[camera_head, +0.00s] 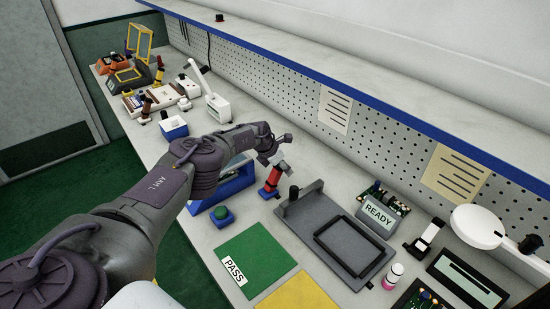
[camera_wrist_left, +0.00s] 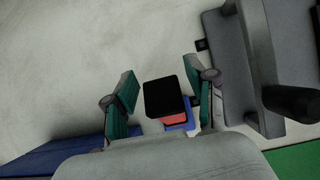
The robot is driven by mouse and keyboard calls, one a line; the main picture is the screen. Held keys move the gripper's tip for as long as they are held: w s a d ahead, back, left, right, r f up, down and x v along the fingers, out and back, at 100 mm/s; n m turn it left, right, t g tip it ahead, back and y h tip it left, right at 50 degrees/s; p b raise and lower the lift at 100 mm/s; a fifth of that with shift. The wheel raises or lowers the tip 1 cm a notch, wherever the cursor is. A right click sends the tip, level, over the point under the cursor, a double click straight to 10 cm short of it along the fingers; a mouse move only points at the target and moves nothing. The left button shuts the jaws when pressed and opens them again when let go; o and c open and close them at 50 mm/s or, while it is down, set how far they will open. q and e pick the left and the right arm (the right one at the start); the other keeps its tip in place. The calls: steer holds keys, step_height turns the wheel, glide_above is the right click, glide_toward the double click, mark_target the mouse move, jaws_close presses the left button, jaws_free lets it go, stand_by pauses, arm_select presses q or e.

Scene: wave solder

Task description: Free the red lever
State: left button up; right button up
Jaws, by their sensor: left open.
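The red lever (camera_head: 272,177) stands tilted on a small blue base, with a black cap on top, right of the blue fixture (camera_head: 236,184). My left gripper (camera_head: 277,150) is open just above and beside the lever's top. In the left wrist view, the lever's black cap (camera_wrist_left: 165,97) lies between the two open fingers (camera_wrist_left: 160,84), with a strip of red and blue below it. There is a gap to the left finger; the right finger is closer, and I cannot tell if it touches. My right gripper is not in view.
A grey fixture (camera_head: 292,209) with a black knob stands close right of the lever. A green button box (camera_head: 222,216) and green PASS mat (camera_head: 256,258) lie in front. The READY sign (camera_head: 377,214) is further right. The pegboard wall (camera_head: 290,97) runs behind.

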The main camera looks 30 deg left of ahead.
mark_target(269, 183)
arm_select(q)
steer(key=shift+s+a+r, duration=0.15)
steer(key=shift+a+r, duration=0.1)
steer(key=shift+r, duration=0.3)
steer(key=shift+s+r, duration=0.5)
steer(key=shift+r, duration=0.05)
steer(key=v, duration=0.9)
steer(key=shift+f, duration=0.1)
